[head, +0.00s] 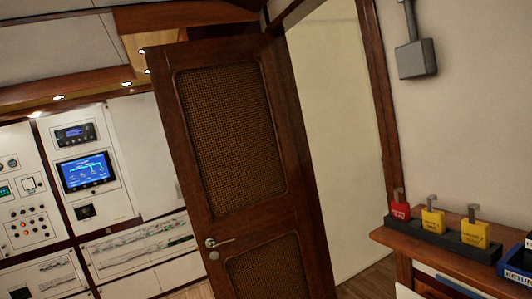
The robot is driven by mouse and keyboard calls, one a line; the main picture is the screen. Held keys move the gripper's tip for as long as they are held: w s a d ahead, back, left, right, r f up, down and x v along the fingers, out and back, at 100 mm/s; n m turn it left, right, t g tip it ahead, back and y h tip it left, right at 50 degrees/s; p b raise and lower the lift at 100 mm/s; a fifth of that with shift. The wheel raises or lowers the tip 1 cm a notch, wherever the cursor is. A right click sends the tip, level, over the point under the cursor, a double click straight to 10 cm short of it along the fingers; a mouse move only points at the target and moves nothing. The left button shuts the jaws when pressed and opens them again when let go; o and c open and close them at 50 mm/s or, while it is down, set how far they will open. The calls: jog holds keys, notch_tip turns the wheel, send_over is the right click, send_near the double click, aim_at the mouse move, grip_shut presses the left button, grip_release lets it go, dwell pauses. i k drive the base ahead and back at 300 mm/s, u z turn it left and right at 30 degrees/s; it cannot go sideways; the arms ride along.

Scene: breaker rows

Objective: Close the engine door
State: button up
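The engine door, a dark brown wooden door (290,130) with two woven mesh panels, stands in the middle of the head view. It is swung open, and a lit pale space shows through the doorway (335,140) to its right. A silver lever handle (218,242) sits low on the door's left edge. The whole view is tilted. My gripper is not in the picture, so its place relative to the door cannot be seen.
A wooden bench (440,255) at the right carries a black rack (430,238) with red and yellow padlocks, and a blue tray (517,265). A grey box (416,58) hangs on the right wall. Control panels (88,170) line the left wall. Some wooden floor (372,282) shows by the doorway.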

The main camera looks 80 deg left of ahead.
aim_at(136, 119)
jog(key=u, duration=0.2)
jog(key=k, duration=0.15)
jog(key=u, duration=3.7)
jog(key=i, duration=4.65)
